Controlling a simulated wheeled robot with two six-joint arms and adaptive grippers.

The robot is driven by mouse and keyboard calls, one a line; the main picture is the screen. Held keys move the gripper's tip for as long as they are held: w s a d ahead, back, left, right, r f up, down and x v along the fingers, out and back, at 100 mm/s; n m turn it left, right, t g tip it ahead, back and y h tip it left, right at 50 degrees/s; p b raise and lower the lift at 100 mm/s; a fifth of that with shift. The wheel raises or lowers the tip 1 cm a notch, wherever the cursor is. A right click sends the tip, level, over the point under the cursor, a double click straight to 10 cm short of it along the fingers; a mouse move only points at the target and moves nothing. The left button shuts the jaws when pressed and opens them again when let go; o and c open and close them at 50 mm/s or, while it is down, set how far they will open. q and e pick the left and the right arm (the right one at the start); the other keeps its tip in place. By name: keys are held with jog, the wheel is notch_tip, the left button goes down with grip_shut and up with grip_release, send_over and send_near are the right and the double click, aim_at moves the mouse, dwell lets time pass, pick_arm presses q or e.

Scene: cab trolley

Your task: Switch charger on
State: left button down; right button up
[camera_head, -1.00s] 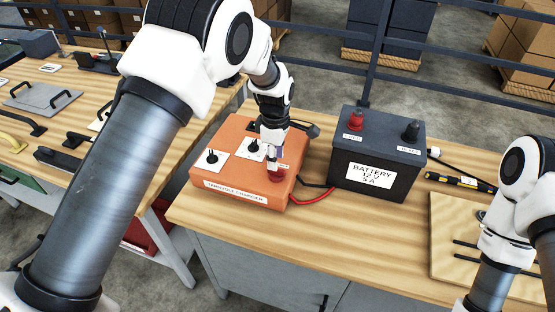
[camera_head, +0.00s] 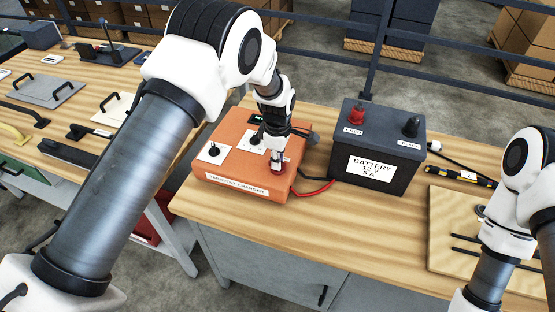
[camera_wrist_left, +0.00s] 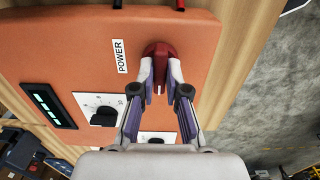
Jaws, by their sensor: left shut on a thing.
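The orange charger (camera_head: 215,178) sits on the wooden bench, with two black knobs on white plates and a red power knob (camera_head: 278,168) at its right front. In the left wrist view the red knob (camera_wrist_left: 157,50) stands beside the "POWER" label (camera_wrist_left: 122,56). My left gripper (camera_head: 279,158) reaches down from above. In the wrist view its fingers (camera_wrist_left: 160,75) are shut on the red knob, one on each side. The knob's white mark points toward my gripper. A display (camera_wrist_left: 48,105) shows green bars.
A black battery (camera_head: 378,145) with red and black posts stands right of the charger. Red and black cables (camera_head: 318,188) run from the charger beside it. A wooden board (camera_head: 450,215) and a yellow-black tool (camera_head: 450,175) lie further right. Another bench (camera_head: 70,120) with handles is left.

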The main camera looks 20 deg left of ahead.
pick_arm(q)
jog(key=shift+s+f+m, duration=0.15)
jog(key=shift+f+m, duration=0.1)
jog(key=shift+m, duration=0.15)
jog(key=m, duration=0.2)
jog(key=shift+m+b, duration=0.3)
jog(key=shift+m, duration=0.1)
jog(key=m, duration=1.4)
jog(key=shift+m, duration=0.3)
jog(key=c, duration=1.2)
grip_release()
